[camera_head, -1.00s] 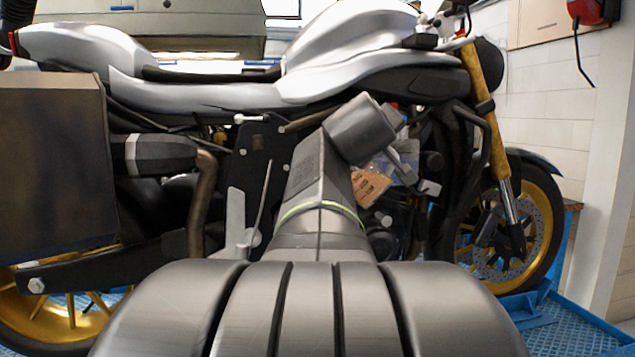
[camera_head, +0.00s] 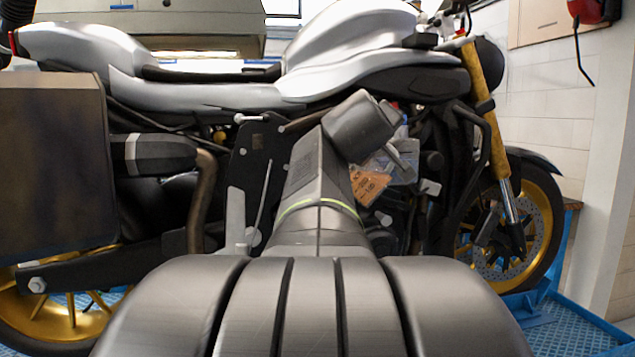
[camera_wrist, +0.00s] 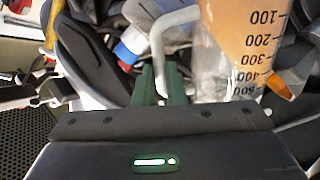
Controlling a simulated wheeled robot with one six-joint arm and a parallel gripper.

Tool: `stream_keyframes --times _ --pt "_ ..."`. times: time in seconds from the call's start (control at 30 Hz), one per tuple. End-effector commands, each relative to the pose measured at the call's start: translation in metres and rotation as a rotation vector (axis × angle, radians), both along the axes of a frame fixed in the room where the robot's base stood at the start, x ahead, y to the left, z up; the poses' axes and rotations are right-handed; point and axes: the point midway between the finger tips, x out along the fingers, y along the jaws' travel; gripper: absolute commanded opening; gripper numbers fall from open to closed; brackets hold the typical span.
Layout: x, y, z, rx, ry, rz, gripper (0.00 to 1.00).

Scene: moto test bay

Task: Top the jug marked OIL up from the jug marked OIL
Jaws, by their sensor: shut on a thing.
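A clear jug (camera_wrist: 236,45) with a dark measuring scale and amber liquid fills the upper right of the wrist view. My gripper (camera_wrist: 160,84), with green fingers, is shut on the jug's pale handle (camera_wrist: 172,22). In the head view the same jug (camera_head: 371,184) shows small beyond my arm, its amber part and scale marks tilted. My arm hides part of it there, and the fingers are not clear in that view. No OIL marking can be read, and I cannot make out a second jug.
A silver motorcycle (camera_head: 200,85) stands across the head view, close behind my arm. A dark box (camera_head: 55,160) is at its left. Its gold front wheel (camera_head: 535,235) stands by a blue platform (camera_head: 590,320) at the right.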

Motion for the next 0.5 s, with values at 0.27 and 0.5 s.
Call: stream_keyframes --times 0.27,0.5 --pt "0.0001 0.0008 0.0028 -0.008 0.002 0.001 0.0" --pt "0.0006 0.002 0.0043 -0.021 0.008 0.0 0.0"
